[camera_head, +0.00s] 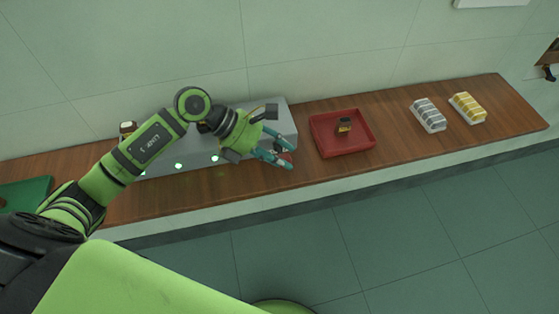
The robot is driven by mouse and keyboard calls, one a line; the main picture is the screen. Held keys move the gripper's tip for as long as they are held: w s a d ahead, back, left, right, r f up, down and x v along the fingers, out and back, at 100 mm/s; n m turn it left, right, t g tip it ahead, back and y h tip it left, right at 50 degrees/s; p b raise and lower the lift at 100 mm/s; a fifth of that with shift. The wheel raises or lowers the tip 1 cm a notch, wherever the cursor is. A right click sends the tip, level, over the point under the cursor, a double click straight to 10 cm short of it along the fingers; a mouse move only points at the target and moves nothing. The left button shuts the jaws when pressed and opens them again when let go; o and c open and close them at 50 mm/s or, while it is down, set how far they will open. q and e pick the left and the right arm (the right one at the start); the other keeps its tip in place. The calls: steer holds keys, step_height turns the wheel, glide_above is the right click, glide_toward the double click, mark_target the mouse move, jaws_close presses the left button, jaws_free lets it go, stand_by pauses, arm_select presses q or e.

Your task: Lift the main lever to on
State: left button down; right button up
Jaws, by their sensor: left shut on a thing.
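A grey box-shaped device (285,115) stands on the wooden bench against the wall, with several small lit lamps along its front. My left gripper (288,161) is at the right part of its front. Its teal fingers are shut on a small red thing (287,156), which seems to be the main lever's handle. The fingers hide most of it, so I cannot tell the lever's angle. My left arm covers much of the device's top and middle. My right gripper is not in view.
A grey-striped rack (428,115) and a yellow-striped rack (467,107) stand farther right. A green mat (28,193) lies at the far left.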

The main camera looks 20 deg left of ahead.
arm_select(q)
steer(key=shift+n+g+h+b, duration=0.3)
steer(key=shift+g+h, duration=0.1)
steer(key=shift+g, duration=0.2)
steer(key=shift+r, duration=0.15)
steer(key=shift+r, duration=0.2)
steer(key=c, duration=0.9)
jaws_free()
steer(key=shift+s+r, duration=0.15)
steer(key=shift+r, duration=0.05)
steer(key=shift+a, duration=0.2)
steer(key=v, duration=1.1)
steer(key=shift+s+a+r, duration=0.15)
steer(key=shift+s+r, duration=0.05)
steer(key=shift+r, duration=0.1)
